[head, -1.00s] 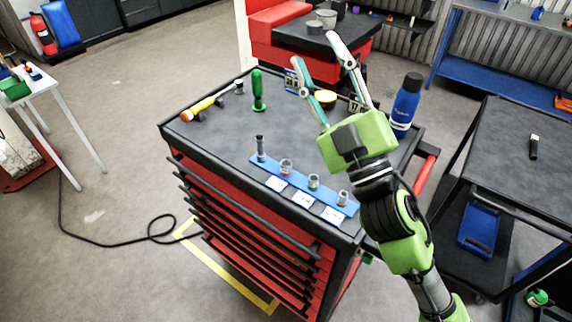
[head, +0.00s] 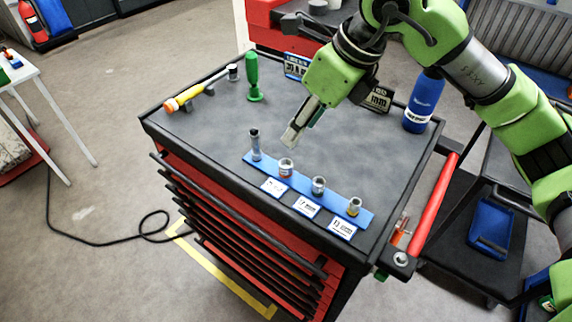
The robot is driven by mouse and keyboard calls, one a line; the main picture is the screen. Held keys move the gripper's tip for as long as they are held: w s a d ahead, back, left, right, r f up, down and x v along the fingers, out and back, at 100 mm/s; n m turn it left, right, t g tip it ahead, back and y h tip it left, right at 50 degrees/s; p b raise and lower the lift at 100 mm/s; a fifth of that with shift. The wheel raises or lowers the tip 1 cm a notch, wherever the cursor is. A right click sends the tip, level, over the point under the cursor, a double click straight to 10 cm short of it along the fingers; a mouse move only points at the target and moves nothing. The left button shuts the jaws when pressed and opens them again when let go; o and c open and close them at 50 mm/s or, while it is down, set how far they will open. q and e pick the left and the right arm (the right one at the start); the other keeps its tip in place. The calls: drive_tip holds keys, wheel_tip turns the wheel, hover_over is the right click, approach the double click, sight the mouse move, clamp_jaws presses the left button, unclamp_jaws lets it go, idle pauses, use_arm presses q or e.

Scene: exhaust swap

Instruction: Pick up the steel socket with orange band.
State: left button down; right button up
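The steel socket with the orange band (head: 286,168) stands upright on a blue rail (head: 267,172), second from the left in the head view. Its band looks reddish-orange at this size. My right gripper (head: 302,131) points down above the tabletop, behind and slightly right of this socket, apart from it. Its fingers are seen nearly edge-on; two tips show separately with nothing between them. My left gripper is not in view.
The rail also holds a tall dark-topped piece (head: 255,145) and two more sockets (head: 318,186) (head: 354,206). A green screwdriver (head: 253,78), a yellow-handled tool (head: 192,97) and a blue bottle (head: 423,103) stand or lie around the cart top (head: 200,130). The middle is clear.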

drive_tip(key=p, duration=0.3)
hover_over(288, 170)
drive_tip(key=f, duration=0.5)
drive_tip(key=d+f, duration=0.1)
drive_tip(key=f, duration=0.1)
drive_tip(key=shift+w+f, duration=0.15)
drive_tip(key=shift+f, duration=0.2)
drive_tip(key=x, duration=0.1)
drive_tip(key=p+x, duration=0.1)
drive_tip(key=x, duration=0.1)
drive_tip(key=d+p+x, duration=0.1)
drive_tip(key=shift+s+a+f, duration=0.15)
drive_tip(key=shift+s+f, duration=0.05)
drive_tip(key=shift+f, duration=0.3)
drive_tip(key=shift+w+a+f, duration=0.1)
drive_tip(key=shift+a+f, duration=0.05)
drive_tip(key=shift+f, duration=0.2)
clamp_jaws()
